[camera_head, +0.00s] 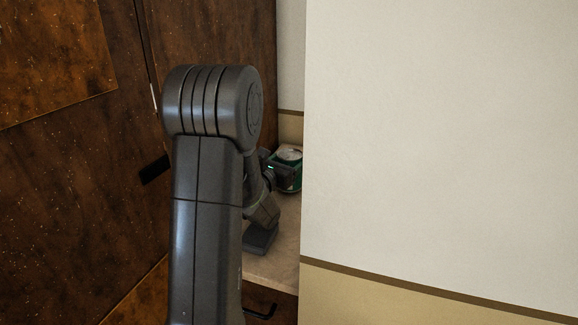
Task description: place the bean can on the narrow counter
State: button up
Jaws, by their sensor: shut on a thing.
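The bean can (289,154), with a pale metal top and a green side, shows just right of my arm, partly cut off by the wall edge. My gripper (282,174) is shut on it, and its dark fingers cover part of the can's side. The narrow counter (286,238) is a light beige surface in the gap between the brown panels and the wall. The can is over the back part of the counter, seemingly upright. I cannot tell whether its base touches the surface. My arm hides much of the counter's left side.
A large cream wall (440,140) with a tan lower band stands close on the right and hides the counter's right part. Dark brown speckled panels (60,200) fill the left. A dark handle (259,311) is below the counter's front edge.

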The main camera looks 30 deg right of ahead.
jog(key=shift+f, duration=0.5)
jog(key=shift+f, duration=0.15)
jog(key=o, duration=1.3)
jog(key=b+v, duration=0.1)
jog(key=v, duration=1.1)
jog(key=shift+s, duration=0.1)
